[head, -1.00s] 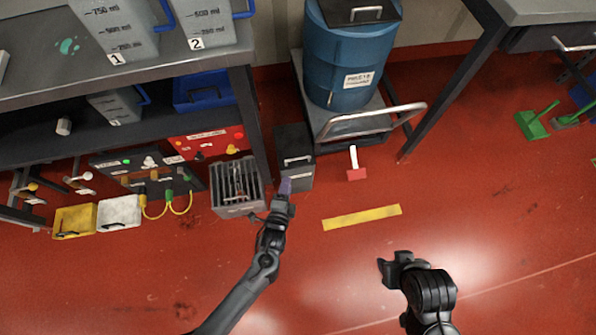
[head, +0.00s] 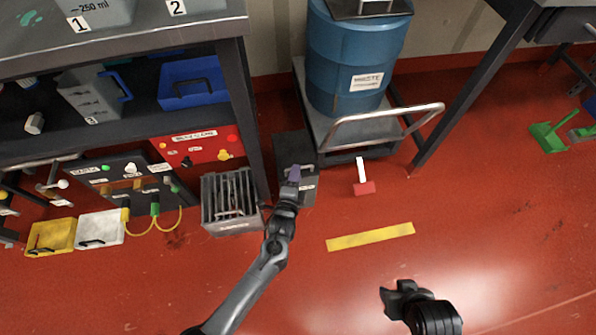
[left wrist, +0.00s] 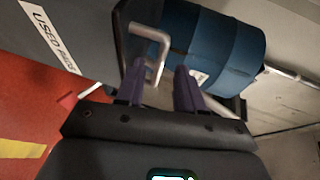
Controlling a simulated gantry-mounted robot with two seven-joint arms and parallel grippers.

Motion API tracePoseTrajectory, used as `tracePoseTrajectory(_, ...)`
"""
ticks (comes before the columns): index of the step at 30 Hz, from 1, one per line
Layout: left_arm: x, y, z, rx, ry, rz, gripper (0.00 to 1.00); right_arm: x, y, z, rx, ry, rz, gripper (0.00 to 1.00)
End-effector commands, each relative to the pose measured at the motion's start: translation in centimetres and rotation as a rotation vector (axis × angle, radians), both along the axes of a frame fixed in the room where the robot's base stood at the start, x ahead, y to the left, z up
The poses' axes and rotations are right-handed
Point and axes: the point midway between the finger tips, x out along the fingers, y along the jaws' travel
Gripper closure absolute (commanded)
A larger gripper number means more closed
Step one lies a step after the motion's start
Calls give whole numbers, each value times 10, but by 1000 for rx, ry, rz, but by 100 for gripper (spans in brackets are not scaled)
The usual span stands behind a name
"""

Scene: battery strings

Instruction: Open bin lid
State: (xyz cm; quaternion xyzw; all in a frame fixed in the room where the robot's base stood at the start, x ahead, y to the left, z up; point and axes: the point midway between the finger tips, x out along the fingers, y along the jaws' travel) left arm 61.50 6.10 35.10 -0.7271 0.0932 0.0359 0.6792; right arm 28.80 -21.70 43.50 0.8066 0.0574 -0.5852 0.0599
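The bin (head: 309,190) is a dark grey box on the floor between the bench leg and the drum trolley. Its dark lid (head: 292,145) appears down, with a metal handle near the front. In the left wrist view the bin's front (left wrist: 75,45) has a "USED PADS" label, and the bent metal handle (left wrist: 152,36) stands out from the lid. My left gripper (head: 294,172) is at the handle. Its purple fingers (left wrist: 159,75) are apart, with the handle's end at or between the tips; contact is unclear. My right gripper (head: 386,297) hangs over the floor, away from the bin; its opening is unclear.
A blue waste drum (head: 352,60) stands on a trolley with a metal push handle (head: 390,122) right of the bin. A slotted grey crate (head: 230,200) stands close at left. A red-headed tool (head: 364,187) lies at right. The front floor is clear.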

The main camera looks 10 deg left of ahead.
Motion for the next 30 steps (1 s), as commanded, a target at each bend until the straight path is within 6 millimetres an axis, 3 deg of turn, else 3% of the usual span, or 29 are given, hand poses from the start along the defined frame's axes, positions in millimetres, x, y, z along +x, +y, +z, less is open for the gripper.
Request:
tracePoseTrajectory(1,9,-1,-6,0,-1,-1,63,0,0,-11,0,0,0,57)
tracePoseTrajectory(9,33,-4,-8,0,0,-1,63,0,0,-26,0,2,0,57)
tracePoseTrajectory(20,37,-4,-7,1,1,-1,63,0,-2,-27,-10,2,5,57)
tracePoseTrajectory(21,37,-4,-7,1,1,-1,64,0,-2,-27,-10,2,6,57)
tracePoseTrajectory(28,37,-4,-7,1,1,-1,100,0,-2,-27,-10,2,5,57)
tracePoseTrajectory(30,37,-4,-7,1,1,-1,100,0,-2,-27,-10,2,5,57)
